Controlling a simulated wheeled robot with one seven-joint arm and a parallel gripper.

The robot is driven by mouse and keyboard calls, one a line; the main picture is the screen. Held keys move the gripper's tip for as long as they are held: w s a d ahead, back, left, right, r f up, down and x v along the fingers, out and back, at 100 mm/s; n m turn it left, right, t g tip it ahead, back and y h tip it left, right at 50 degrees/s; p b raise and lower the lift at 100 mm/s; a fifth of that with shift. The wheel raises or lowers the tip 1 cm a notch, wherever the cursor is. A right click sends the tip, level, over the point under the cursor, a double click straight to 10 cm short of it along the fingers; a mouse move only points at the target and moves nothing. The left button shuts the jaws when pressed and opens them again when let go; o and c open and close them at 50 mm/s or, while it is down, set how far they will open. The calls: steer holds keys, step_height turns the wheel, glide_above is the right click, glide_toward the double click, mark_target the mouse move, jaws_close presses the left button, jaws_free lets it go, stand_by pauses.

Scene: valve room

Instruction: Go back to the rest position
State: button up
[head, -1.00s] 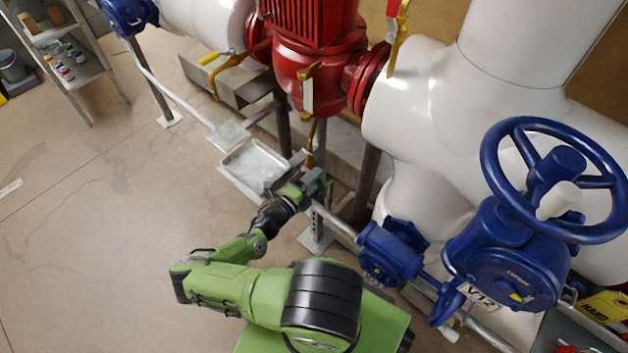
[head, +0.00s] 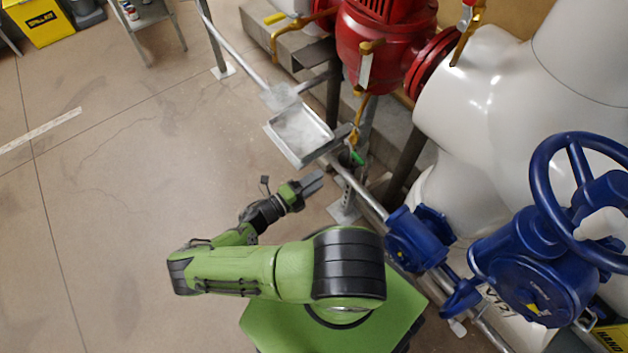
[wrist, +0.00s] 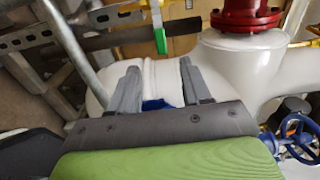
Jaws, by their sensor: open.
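My gripper (head: 313,182) is at the end of my green and black arm, low in the middle of the head view. It stands over bare floor, left of the pipe stand and below the metal tray. In the wrist view its two grey fingers (wrist: 158,88) are spread apart. Nothing is held between them; a white pipe (wrist: 162,78) shows behind the gap. The arm is bent, with its elbow to the left.
A metal tray (head: 288,153) sits by the rail. A blue handwheel valve (head: 532,262) and white pipes (head: 490,110) fill the right. A red pump (head: 385,50) stands at the back. The floor (head: 120,200) at left is open.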

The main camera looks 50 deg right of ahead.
stand_by(0.4)
steer(key=w+a+r+m+y, duration=0.3)
steer(key=a+r+m+y, duration=1.15)
steer(key=r+m, duration=0.55)
steer(key=s+a+r+m+t+y, duration=0.2)
steer(key=s+a+r+m+t, duration=0.15)
steer(key=s+r+m, duration=0.45)
steer(key=s+a+r+m+t+y, duration=0.15)
steer(key=s+r+m+t, duration=0.4)
steer(key=r, duration=0.55)
step_height(320, 180, up, 13)
steer(key=p, duration=1.3)
steer(key=shift+w+r+m+g, duration=0.2)
steer(key=shift+m+g, duration=0.1)
steer(key=shift+m, duration=0.15)
